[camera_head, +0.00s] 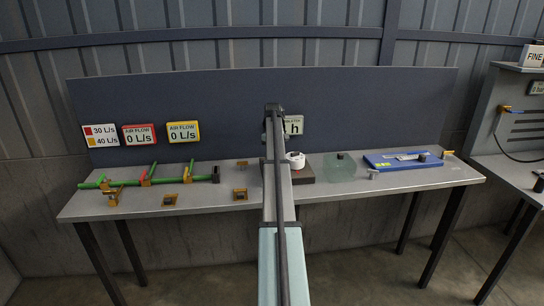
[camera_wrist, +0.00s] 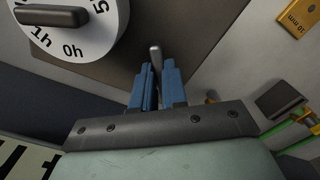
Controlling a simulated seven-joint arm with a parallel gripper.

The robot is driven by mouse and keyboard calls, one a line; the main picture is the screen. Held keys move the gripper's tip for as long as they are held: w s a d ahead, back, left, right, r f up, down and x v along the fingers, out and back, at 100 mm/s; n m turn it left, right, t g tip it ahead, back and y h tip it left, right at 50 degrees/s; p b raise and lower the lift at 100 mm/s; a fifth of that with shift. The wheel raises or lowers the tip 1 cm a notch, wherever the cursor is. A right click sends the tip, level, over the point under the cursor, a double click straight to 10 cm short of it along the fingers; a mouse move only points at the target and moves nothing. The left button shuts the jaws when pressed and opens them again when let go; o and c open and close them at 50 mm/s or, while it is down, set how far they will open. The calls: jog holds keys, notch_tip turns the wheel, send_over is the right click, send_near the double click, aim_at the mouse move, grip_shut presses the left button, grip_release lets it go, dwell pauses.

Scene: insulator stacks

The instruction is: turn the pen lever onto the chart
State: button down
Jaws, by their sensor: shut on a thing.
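In the wrist view, the two blue fingers of my gripper (camera_wrist: 157,78) are shut on a small grey rod (camera_wrist: 155,54), which looks like the pen lever. The rod's rounded end sticks out past the fingertips. A white round dial (camera_wrist: 95,38), marked 0h and 1h, lies to the upper left with a dark bar knob (camera_wrist: 52,16); the frame cuts it off. I cannot tell whether this is the chart. Both rod and dial are over a dark brown base (camera_wrist: 185,25). In the head view the white drum (camera_head: 296,158) sits on the dark base (camera_head: 304,175); my arm hides my gripper.
Green pipes (camera_head: 130,182) with yellow fittings lie on the left of the grey table (camera_head: 225,205). A translucent green block (camera_head: 340,165) and a blue tray (camera_head: 400,160) are on the right. A dark backboard (camera_head: 230,110) with signs rises behind.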

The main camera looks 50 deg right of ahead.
jog(key=shift+d+n, duration=0.1)
jog(key=shift+n, duration=0.2)
jog(key=c, duration=1.2)
grip_release()
jog(key=shift+o, duration=0.2)
notch_tip(320, 180, up, 14)
jog(key=shift+f, duration=0.1)
